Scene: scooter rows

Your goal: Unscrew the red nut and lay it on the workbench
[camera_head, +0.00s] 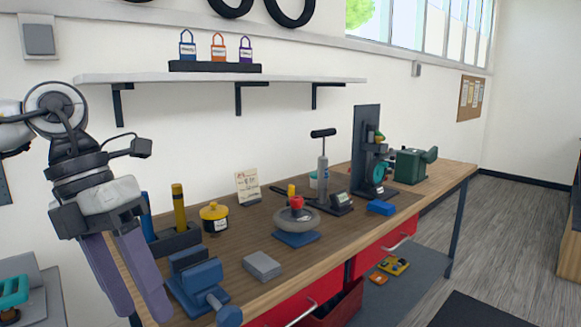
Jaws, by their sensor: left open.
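The red nut (296,202) sits at the middle of a small grey wheel (284,219), with a yellow piece showing just above it. The wheel rests on a blue base (296,239) on the wooden workbench (350,229). My left gripper (142,310) is at the left, fingers pointing down and apart, with nothing between them. It is well to the left of the nut, by the bench's near left end. My right gripper is not in view.
A blue vise (198,283) and grey block (262,265) stand between my left gripper and the wheel. A yellow pot (214,217), a pump (323,170), a blue block (381,207) and a green machine (411,165) are also on the bench. A shelf (200,78) hangs above.

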